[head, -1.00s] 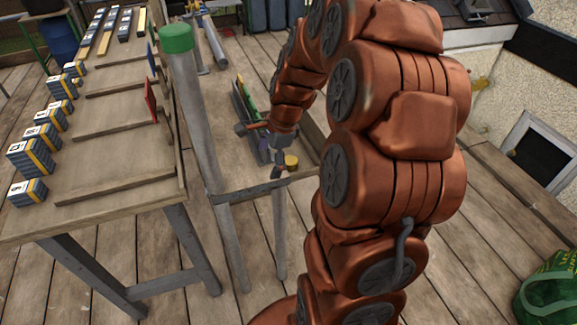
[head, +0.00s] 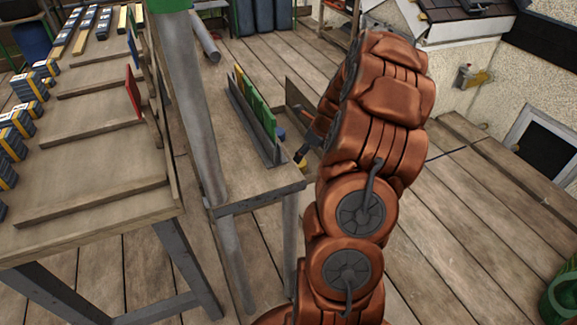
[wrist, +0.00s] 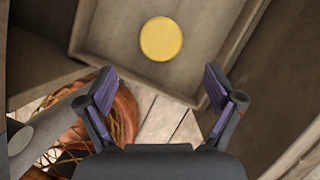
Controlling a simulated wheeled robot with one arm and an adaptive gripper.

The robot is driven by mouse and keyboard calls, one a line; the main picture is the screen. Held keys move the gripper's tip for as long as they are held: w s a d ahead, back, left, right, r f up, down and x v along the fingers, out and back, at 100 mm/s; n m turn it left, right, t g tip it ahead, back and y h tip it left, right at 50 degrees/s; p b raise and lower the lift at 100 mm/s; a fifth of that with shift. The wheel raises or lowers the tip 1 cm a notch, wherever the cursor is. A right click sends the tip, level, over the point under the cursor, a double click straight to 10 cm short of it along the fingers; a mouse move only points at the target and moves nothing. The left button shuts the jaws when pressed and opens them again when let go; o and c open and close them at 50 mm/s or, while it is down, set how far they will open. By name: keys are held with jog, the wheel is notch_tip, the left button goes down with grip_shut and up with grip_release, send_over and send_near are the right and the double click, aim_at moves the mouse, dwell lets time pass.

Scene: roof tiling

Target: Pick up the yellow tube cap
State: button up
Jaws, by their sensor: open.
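The yellow tube cap (wrist: 161,39) is a flat round disc in the wrist view, at top centre. It lies on a brownish wooden surface (wrist: 112,32) with raised edges. My gripper (wrist: 160,85) is open and empty, its two dark-purple padded fingers spread left and right below the cap in the picture. The cap is apart from both fingers. In the head view my arm covers most of the gripper area. A small yellow patch shows there beside the bench, but I cannot tell whether it is the cap.
A narrow bench (head: 262,183) carries a grey rack (head: 268,148) with green and yellow upright pieces. A grey post (head: 190,100) with a green top stands left of it. A large wooden table (head: 85,205) holds several boxed blocks at left.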

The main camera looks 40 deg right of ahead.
jog(key=shift+w+d+f, duration=0.1)
jog(key=shift+w+f, duration=0.45)
jog(key=shift+f, duration=0.1)
jog(key=shift+b+x, duration=0.4)
jog(key=shift+x, duration=3.05)
jog(key=shift+w, duration=0.15)
jog(key=shift+c, duration=0.4)
jog(key=c, duration=0.9)
